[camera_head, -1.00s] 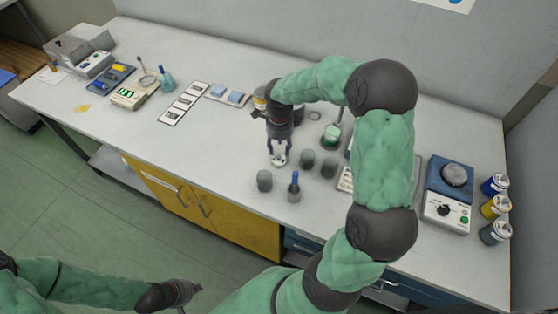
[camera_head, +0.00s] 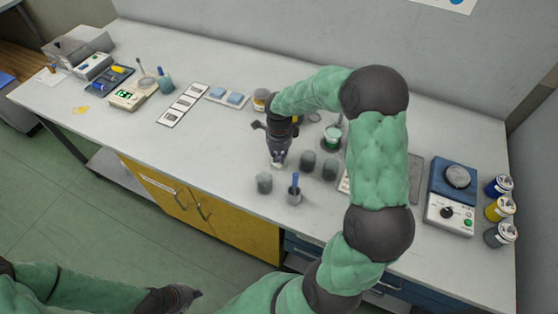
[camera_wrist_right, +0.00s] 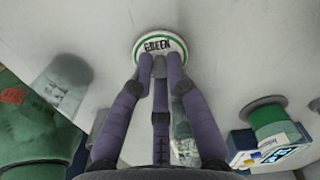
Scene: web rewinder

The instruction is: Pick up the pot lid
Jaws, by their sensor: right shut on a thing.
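A round white lid with a green rim and the word GREEN (camera_wrist_right: 160,46) is at my right gripper's fingertips in the right wrist view. In the head view my right gripper (camera_head: 279,163) points down over the middle of the bench, and its fingers mostly hide the lid. The three purple fingers (camera_wrist_right: 158,70) are shut on the lid. Whether the lid still touches the bench is hard to tell. A green container (camera_head: 332,138) stands to the right of the gripper. My left gripper (camera_head: 188,294) is low in the head view, away from the bench; its fingers are too unclear to judge.
A blue hotplate-like device (camera_head: 452,190) and several paint cans (camera_head: 499,210) are at the right.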

